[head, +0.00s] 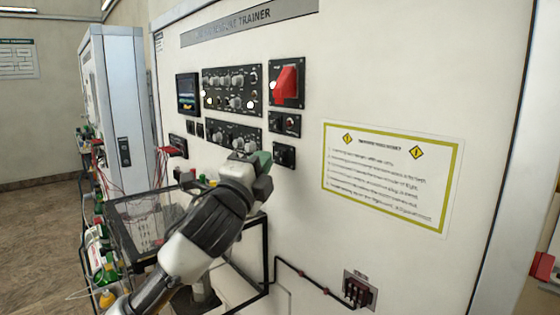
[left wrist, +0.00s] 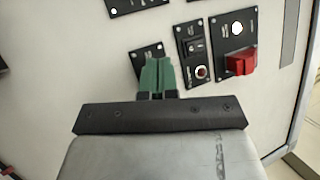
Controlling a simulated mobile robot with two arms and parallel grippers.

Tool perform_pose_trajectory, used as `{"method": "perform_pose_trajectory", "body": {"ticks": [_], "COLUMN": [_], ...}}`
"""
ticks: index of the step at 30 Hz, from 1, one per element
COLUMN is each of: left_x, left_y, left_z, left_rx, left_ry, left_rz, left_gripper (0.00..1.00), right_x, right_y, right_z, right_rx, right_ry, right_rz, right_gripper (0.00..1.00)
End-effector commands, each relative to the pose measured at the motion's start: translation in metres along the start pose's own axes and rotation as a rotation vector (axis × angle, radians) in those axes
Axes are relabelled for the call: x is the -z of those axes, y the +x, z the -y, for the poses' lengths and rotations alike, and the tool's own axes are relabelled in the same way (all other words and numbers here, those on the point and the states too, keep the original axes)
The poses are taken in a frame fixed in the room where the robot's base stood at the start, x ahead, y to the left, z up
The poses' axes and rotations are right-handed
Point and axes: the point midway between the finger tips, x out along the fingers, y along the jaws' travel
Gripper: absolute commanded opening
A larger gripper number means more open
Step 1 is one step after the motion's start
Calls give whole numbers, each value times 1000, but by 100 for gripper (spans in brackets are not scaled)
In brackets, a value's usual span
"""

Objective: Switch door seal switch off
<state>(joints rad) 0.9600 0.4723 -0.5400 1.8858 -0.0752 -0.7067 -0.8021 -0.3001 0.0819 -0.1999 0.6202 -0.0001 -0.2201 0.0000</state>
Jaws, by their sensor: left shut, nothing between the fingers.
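My left gripper (head: 262,160) has green fingers, pressed together with nothing between them. It is in front of the white trainer wall, just left of a small black switch panel (head: 284,156). In the left wrist view the shut fingers (left wrist: 157,72) overlap the lower part of this small panel (left wrist: 148,50), hiding some of it; contact cannot be told. Beside it is a black panel with a rocker switch and round button (left wrist: 194,55), also seen in the head view (head: 286,124). The labels are too small to read, so I cannot tell which control is the door seal switch.
A large red switch (head: 287,83) sticks out above the small panels. Wider knob panels (head: 231,90) and a screen (head: 188,93) are to the left. A yellow-bordered notice (head: 390,175) lies flat on the wall at right. A cluttered cart (head: 140,215) stands at lower left.

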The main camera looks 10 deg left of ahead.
Motion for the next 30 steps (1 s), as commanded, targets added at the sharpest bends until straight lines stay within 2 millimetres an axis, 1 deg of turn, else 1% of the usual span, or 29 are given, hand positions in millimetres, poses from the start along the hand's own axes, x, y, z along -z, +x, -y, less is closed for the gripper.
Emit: {"method": "perform_pose_trajectory", "body": {"ticks": [22,30], "left_x": [0,4], "left_y": [0,6], "left_z": [0,-3], "left_rx": [0,-1], "left_ry": [0,0], "left_rz": [0,0], "left_gripper": [0,0], "right_x": [0,1], "right_y": [0,-3], "right_z": [0,2], "right_rx": [0,3], "right_ry": [1,2], "right_rz": [0,-1], "right_gripper": [0,0]}}
